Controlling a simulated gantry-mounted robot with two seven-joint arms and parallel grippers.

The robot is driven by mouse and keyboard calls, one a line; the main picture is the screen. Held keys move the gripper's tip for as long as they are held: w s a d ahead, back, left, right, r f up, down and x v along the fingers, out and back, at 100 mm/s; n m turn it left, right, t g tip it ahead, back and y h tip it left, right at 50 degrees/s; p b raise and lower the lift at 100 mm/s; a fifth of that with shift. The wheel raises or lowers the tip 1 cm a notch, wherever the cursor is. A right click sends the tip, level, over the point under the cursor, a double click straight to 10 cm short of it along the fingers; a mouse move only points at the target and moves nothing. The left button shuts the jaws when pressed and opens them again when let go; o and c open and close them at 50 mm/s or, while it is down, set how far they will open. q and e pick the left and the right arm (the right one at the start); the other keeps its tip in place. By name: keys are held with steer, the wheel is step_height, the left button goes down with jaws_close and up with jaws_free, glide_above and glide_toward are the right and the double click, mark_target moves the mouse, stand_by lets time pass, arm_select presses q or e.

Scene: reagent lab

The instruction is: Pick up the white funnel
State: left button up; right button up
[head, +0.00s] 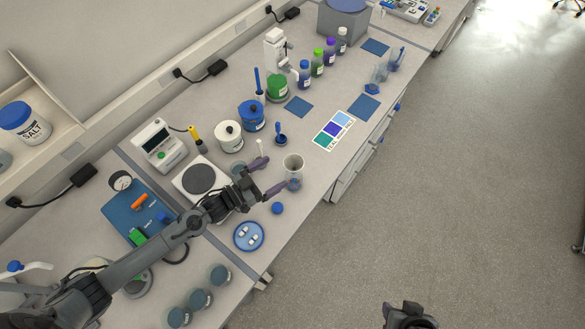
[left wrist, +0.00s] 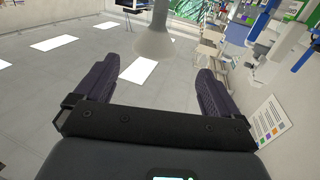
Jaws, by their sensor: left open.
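The white funnel (head: 293,163) is upright with its wide mouth up, above a small clear vessel (head: 294,184) near the table's front edge. I cannot tell whether it sits in that vessel. My left gripper (head: 268,176) is open and empty, its dark fingers spread and pointing at the funnel from the left. In the left wrist view the funnel (left wrist: 154,42) appears beyond the fingertips, roughly centred between the fingers (left wrist: 153,82), with its stem toward the top of the picture.
A balance (head: 200,183), a white jar (head: 229,136) and a blue jar (head: 251,115) stand behind. A colour card (head: 334,130) lies to the right. Bare tabletop separates several of these.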

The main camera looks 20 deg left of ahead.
mark_target(298, 163)
arm_select(q)
steer(key=b+x, duration=0.2)
steer(key=x, duration=0.3)
steer(key=shift+d, duration=0.3)
steer(key=b+x, duration=0.2)
steer(key=x, duration=0.2)
steer(key=shift+s+d, duration=0.1)
steer(key=shift+d, duration=0.05)
steer(key=shift+w+d+r, duration=0.1)
steer(key=shift+w+d, duration=0.1)
steer(key=shift+w, duration=0.15)
steer(key=shift+c, duration=0.5)
steer(key=c, duration=1)
steer(key=shift+r, duration=0.1)
